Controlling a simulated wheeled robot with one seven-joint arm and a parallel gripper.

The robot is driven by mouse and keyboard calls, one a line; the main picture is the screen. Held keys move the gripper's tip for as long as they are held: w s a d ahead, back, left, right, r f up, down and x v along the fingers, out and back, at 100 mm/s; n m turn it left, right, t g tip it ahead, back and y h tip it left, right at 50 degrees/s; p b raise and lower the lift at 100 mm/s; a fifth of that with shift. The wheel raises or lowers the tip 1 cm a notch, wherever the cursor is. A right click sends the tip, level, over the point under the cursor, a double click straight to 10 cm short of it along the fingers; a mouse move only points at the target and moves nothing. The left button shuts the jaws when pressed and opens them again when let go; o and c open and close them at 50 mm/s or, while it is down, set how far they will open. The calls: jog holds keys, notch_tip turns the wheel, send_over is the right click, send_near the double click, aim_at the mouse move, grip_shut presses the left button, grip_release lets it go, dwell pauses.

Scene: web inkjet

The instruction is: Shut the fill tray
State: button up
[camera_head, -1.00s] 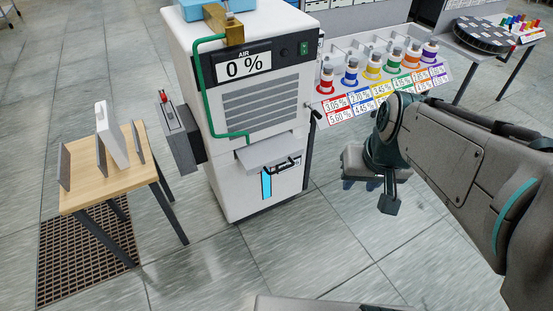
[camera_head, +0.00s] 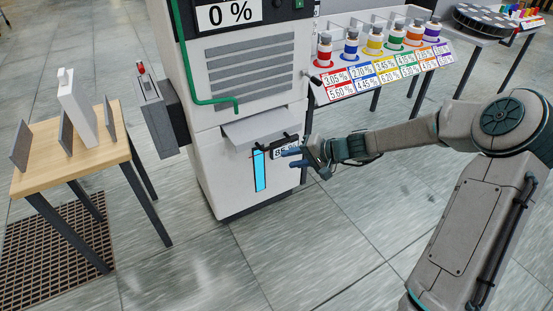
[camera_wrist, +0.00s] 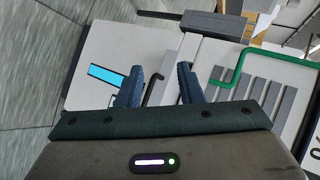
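The fill tray (camera_head: 258,128) is a pale slab that sticks out from the front of the white machine, above a cyan level bar (camera_head: 260,170). A dark handle bar shows at its front, next to a partly covered percent label (camera_head: 282,153). My gripper (camera_head: 290,158) is at the right front of the tray, close to the handle. In the wrist view, the two blue fingers of my gripper (camera_wrist: 160,70) are apart, and a black handle piece (camera_wrist: 152,90) shows between them. I cannot tell whether they touch it.
A wooden table (camera_head: 85,160) with upright grey and white plates stands at the left. A grey box with a red lever (camera_head: 155,110) is on the machine's left side. A rack of coloured bottles (camera_head: 372,45) stands behind at the right. The floor in front is clear.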

aim_at(276, 145)
jog(key=w+d+f+m+t+y+b, duration=0.2)
jog(key=w+d+f+m+t+b, duration=0.3)
jog(key=w+f+b, duration=0.4)
jog(key=x, duration=0.4)
jog(key=r+x, duration=0.1)
jog(key=x, duration=0.9)
jog(key=shift+w+r, duration=0.2)
jog(key=shift+r, duration=0.15)
grip_shut()
